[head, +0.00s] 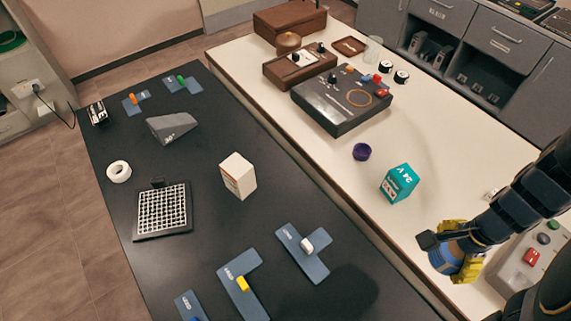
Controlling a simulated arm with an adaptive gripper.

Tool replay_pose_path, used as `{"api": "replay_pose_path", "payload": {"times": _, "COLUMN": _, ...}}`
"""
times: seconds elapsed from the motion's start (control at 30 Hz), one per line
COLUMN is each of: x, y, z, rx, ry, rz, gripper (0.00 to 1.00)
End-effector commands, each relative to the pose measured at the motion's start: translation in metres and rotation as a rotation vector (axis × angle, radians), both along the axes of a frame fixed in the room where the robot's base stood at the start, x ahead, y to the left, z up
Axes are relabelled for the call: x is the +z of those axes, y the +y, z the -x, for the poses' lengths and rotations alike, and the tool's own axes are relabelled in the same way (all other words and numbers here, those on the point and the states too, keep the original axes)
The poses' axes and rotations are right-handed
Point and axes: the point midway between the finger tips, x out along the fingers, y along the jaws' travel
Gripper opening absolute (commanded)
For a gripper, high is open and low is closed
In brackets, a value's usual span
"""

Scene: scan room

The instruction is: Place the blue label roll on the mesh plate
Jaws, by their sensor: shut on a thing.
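The blue label roll (441,261) is between the yellow fingers of my gripper (456,250), at the right above the cream table. My gripper is shut on it and partly covers it. Whether the roll touches the table cannot be told. The mesh plate (163,210), a dark square with a white grid, lies on the black table at the left. The grid is bare. My gripper is far to the right of the plate and apart from it.
A white box (238,175), a white tape roll (118,171) and a grey wedge (171,127) stand near the plate on the black table. On the cream table are a teal box (399,183), a purple ring (361,152) and a control box (527,258) with buttons.

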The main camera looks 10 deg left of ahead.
Motion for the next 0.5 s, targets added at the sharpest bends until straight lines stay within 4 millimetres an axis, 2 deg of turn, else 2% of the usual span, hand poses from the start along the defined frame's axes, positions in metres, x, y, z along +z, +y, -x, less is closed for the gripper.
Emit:
{"api": "replay_pose_path", "payload": {"times": 0.17, "x": -0.001, "y": 0.023, "z": -0.030, "rx": 0.114, "ry": 0.000, "rz": 0.002, "gripper": 0.39}}
{"api": "replay_pose_path", "payload": {"times": 0.27, "x": 0.000, "y": 0.049, "z": -0.056, "rx": 0.219, "ry": -0.004, "rz": 0.005, "gripper": 0.39}}
{"api": "replay_pose_path", "payload": {"times": 0.5, "x": -0.002, "y": 0.136, "z": -0.106, "rx": 0.486, "ry": -0.004, "rz": 0.004, "gripper": 0.39}}
